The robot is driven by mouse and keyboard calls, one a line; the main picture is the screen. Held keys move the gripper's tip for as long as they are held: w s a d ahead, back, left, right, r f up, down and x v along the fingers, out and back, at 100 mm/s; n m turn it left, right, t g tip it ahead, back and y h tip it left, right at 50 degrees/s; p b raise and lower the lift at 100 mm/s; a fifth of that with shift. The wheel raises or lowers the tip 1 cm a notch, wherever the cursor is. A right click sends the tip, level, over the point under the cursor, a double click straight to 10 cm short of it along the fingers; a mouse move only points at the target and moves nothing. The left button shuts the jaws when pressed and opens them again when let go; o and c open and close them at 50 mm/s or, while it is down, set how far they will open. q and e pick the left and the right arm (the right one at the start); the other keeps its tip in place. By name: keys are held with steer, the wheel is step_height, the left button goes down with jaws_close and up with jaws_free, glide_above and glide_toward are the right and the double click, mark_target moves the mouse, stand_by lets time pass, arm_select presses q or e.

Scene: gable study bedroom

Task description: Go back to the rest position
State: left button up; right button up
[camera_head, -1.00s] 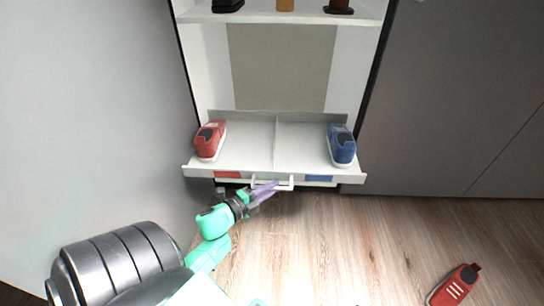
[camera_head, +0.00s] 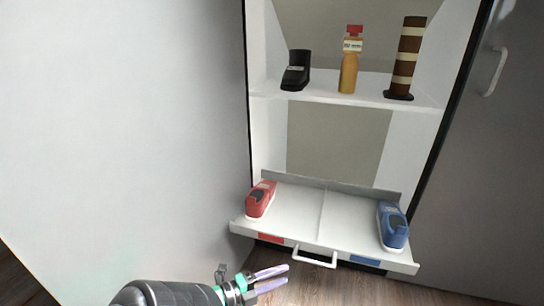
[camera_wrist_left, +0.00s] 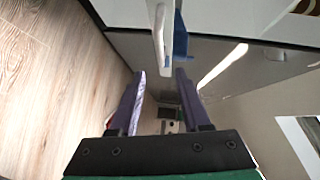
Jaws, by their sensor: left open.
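My left gripper (camera_head: 272,279) is in the lower middle of the head view, its two pale purple fingers apart and empty. It is just left of the white handle (camera_head: 315,257) of the pulled-out white tray (camera_head: 318,228) and does not appear to touch it. In the left wrist view the open fingers (camera_wrist_left: 160,95) show with nothing between them, and a white bar stands beyond them. My right gripper is not in view.
A red shoe (camera_head: 261,200) is in the tray's left compartment and a blue shoe (camera_head: 392,227) in its right one. The shelf (camera_head: 330,90) above holds a black object (camera_head: 296,70), an amber bottle (camera_head: 349,68) and a striped brown column (camera_head: 406,60). A grey cabinet (camera_head: 490,170) stands right.

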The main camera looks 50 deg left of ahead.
arm_select(q)
steer(key=shift+s+a+r, duration=0.1)
steer(key=shift+s, duration=0.5)
steer(key=shift+s+a+r, duration=0.1)
steer(key=shift+s, duration=0.5)
